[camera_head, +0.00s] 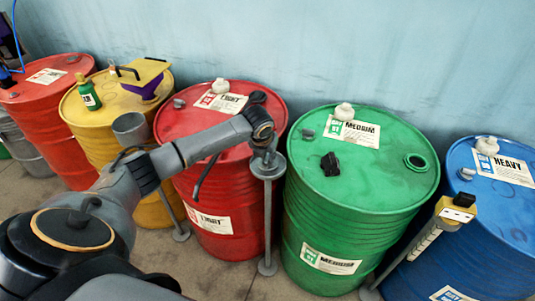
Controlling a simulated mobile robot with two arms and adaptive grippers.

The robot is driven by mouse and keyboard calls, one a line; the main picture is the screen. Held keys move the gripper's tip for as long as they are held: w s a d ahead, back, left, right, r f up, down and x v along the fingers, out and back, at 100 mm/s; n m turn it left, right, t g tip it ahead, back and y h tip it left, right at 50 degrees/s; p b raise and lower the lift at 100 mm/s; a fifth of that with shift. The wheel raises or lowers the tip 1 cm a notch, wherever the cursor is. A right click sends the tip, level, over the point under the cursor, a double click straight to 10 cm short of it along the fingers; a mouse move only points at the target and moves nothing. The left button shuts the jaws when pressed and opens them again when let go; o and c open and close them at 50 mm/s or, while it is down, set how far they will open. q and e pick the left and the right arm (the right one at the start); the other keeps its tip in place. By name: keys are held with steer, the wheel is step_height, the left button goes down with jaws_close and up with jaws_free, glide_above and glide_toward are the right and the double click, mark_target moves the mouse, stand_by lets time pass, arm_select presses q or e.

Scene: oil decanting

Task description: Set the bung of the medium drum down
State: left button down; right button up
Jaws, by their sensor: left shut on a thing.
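The green medium drum (377,187) stands right of centre, and its round bung hole (417,162) is open at the right of the lid. My left arm reaches in from the left over the red light drum (225,180). My left gripper (269,155) points down at the small round top of a grey stand (267,225), between the red and green drums. It is shut on the bung, which is small and mostly hidden at the fingertips. I cannot tell whether the bung touches the stand top. My right gripper is not in view.
A black object (330,164), a grey plug (308,134) and a white knob (344,111) are on the green lid. The blue heavy drum (490,210) stands right, with a yellow-headed tool (456,209) before it. Yellow (100,125) and red drums stand left.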

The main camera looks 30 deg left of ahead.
arm_select(q)
steer(key=shift+f, duration=0.15)
steer(key=c, duration=1.4)
jaws_free()
steer(key=shift+f, duration=0.15)
steer(key=shift+o, duration=0.4)
